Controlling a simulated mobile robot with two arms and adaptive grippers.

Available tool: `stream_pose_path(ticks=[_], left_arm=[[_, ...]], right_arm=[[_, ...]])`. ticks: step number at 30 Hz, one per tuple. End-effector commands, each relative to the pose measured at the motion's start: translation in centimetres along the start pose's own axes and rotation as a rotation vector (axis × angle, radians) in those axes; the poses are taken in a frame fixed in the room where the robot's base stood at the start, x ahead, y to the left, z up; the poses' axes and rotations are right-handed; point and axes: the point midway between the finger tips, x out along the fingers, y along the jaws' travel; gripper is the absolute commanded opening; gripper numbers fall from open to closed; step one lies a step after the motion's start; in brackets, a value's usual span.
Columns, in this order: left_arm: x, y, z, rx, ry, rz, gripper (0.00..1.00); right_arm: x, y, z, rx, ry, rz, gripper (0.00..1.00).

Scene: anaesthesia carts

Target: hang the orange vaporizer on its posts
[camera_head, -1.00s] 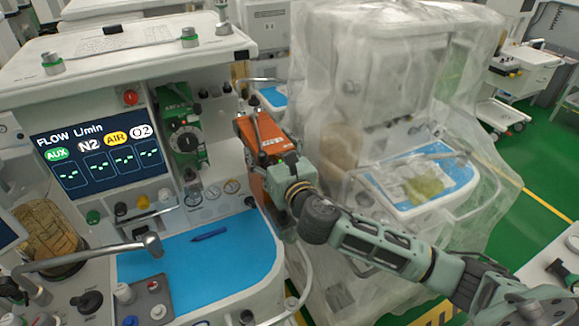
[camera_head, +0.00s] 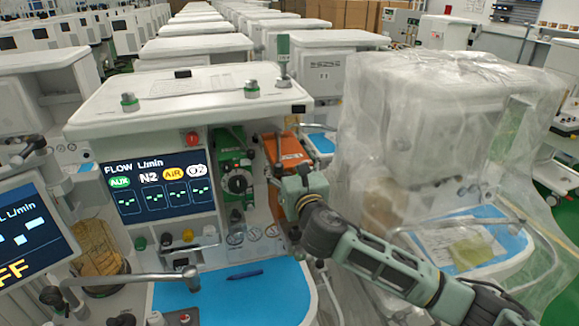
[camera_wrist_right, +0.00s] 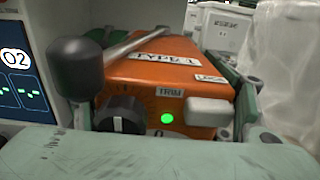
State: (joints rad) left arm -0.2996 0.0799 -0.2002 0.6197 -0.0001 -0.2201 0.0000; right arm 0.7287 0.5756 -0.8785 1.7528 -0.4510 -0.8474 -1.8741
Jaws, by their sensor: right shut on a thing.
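The orange vaporizer (camera_head: 288,150) is at the right side of the cart's back panel, beside the green vaporizer (camera_head: 235,172). My right gripper (camera_head: 295,185) is shut on the orange vaporizer from the front right. In the right wrist view the orange vaporizer (camera_wrist_right: 160,80) fills the middle, with a black dial, a white block and a green dot on its face. Green gripper parts (camera_wrist_right: 250,95) show at its side. The posts behind it are hidden, so I cannot tell whether it is seated on them. My left gripper is not in view.
The cart has a flow screen (camera_head: 160,187), a blue work mat (camera_head: 245,295) with a blue pen (camera_head: 245,274), and a metal rail arm (camera_head: 130,280). A plastic-covered cart (camera_head: 440,130) stands close on the right. Rows of carts fill the background.

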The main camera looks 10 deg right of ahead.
Motion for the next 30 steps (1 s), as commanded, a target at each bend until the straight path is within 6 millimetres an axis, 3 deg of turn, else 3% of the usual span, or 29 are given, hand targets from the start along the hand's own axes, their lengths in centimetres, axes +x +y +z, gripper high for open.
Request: stream_pose_path(ticks=[5, 30], left_arm=[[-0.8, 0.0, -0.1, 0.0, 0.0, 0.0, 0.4], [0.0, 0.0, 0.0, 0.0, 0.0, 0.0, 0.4]], right_arm=[[0.1, 0.0, 0.8, -0.002, -0.01, 0.0, 0.07], [7.1, 0.1, 0.6, 0.0, -0.01, 0.0, 0.07]])
